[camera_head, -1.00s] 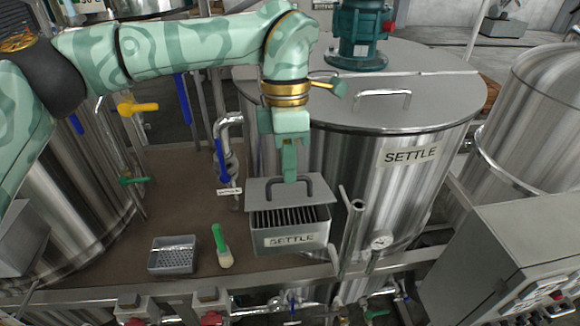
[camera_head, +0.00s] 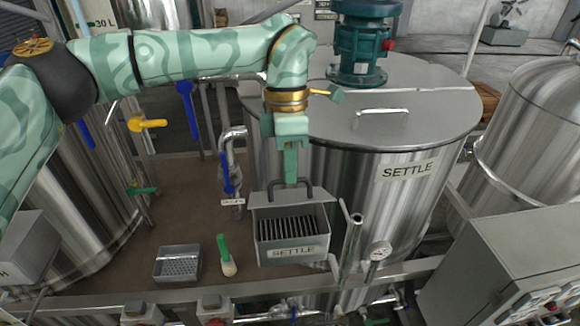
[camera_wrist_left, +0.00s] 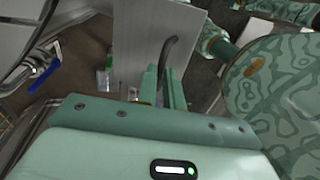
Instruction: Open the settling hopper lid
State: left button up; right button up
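The settling hopper (camera_head: 292,250) is a grey metal box labelled SETTLE, in front of the large SETTLE tank. Its lid (camera_head: 262,199) is raised at the back, and dark slats show inside the box. The lid has a dark arched handle (camera_head: 305,186). My left gripper (camera_head: 291,181) is at this handle, pointing down. In the left wrist view the handle (camera_wrist_left: 170,50) runs in between the two green fingers (camera_wrist_left: 162,90), which are shut on it. The pale lid plate (camera_wrist_left: 150,35) also shows there. My right gripper is in neither view.
The SETTLE tank (camera_head: 350,185) stands close behind the hopper.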

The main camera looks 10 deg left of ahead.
pick_arm(q)
jog(key=o, duration=0.4)
jog(key=shift+w+a+f, duration=0.25)
jog(key=shift+w+f, duration=0.2)
jog(key=shift+o, duration=0.2)
jog(key=shift+w+a+f, duration=0.15)
jog(key=shift+w+a, duration=0.05)
jog(key=shift+w, duration=0.55)
jog(key=shift+s+d+r, duration=0.2)
jog(key=shift+s+r, duration=0.05)
jog(key=shift+s, duration=0.15)
jog(key=w+a+r, duration=0.1)
jog(key=w+r, duration=0.2)
jog(key=r, duration=1.3)
jog(key=shift+f, duration=0.1)
jog(key=shift+c, duration=0.3)
